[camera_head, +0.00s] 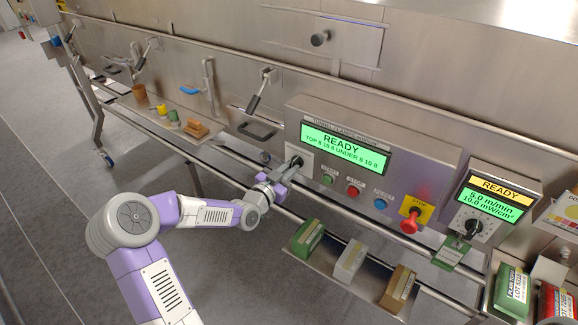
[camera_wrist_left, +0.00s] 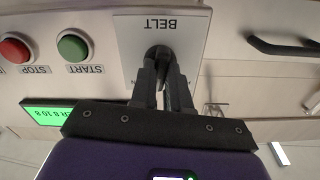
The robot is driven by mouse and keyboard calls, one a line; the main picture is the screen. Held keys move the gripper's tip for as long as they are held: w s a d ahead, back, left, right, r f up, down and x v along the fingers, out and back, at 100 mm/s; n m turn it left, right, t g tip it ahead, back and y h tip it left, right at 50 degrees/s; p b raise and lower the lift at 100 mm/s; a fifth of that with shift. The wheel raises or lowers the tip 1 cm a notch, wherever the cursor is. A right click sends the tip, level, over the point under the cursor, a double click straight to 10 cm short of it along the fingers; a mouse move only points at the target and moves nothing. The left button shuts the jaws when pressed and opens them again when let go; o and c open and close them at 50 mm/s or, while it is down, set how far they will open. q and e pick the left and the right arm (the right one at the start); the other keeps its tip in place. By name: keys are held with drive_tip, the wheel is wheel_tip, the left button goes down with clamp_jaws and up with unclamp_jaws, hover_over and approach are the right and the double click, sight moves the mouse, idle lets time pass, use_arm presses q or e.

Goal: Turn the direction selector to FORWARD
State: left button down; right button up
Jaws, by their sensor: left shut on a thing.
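The direction selector is a dark knob (camera_wrist_left: 158,53) on a light plate marked BELT, which reads upside down in the left wrist view. In the head view its plate (camera_head: 303,154) sits left of the start button on the control panel. My left gripper (camera_head: 290,166) reaches it from below left. In the left wrist view its two dark fingers (camera_wrist_left: 163,75) are closed around the knob and hide most of it. I cannot read which position the knob points to. My right gripper is not in view.
The panel display (camera_head: 345,148) reads READY. A green start button (camera_head: 327,180), a red stop button (camera_head: 353,191), a blue button (camera_head: 380,203) and a red emergency stop (camera_head: 410,222) lie to the right. A rail (camera_head: 350,215) runs below the panel.

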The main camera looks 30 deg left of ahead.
use_arm(q)
drive_tip(key=shift+n+p, duration=2.05)
drive_tip(key=shift+n, duration=2.05)
drive_tip(key=c, duration=1.1)
unclamp_jaws()
drive_tip(key=shift+s, duration=0.1)
drive_tip(key=s+p, duration=0.1)
drive_tip(key=s, duration=0.6)
drive_tip(key=shift+s+a, duration=0.2)
drive_tip(key=shift+a, duration=0.1)
